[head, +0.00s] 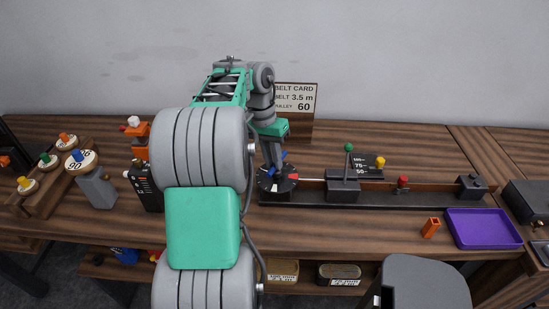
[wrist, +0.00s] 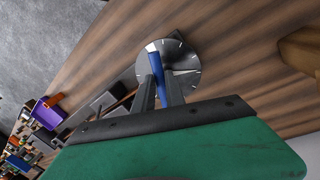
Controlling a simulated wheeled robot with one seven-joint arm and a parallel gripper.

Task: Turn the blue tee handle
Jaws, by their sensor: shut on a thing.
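The blue tee handle (wrist: 156,65) sits over a dark round dial with pale marks (wrist: 184,55) in the wrist view. In the head view the dial (head: 277,184) stands at the left end of a long dark rail, and a bit of the blue handle (head: 284,156) shows above it. My gripper (wrist: 161,88) is shut on the blue handle, one finger on each side of it. In the head view my gripper (head: 273,160) comes down onto the dial from above, and its fingertips are partly hidden.
Right of the dial are a rail block with a green-knobbed lever (head: 348,163), a red knob (head: 403,182), an orange block (head: 431,228) and a purple tray (head: 484,229). A belt card (head: 297,100) stands behind. A grey bottle-like object (head: 97,188) and black box (head: 146,185) stand left.

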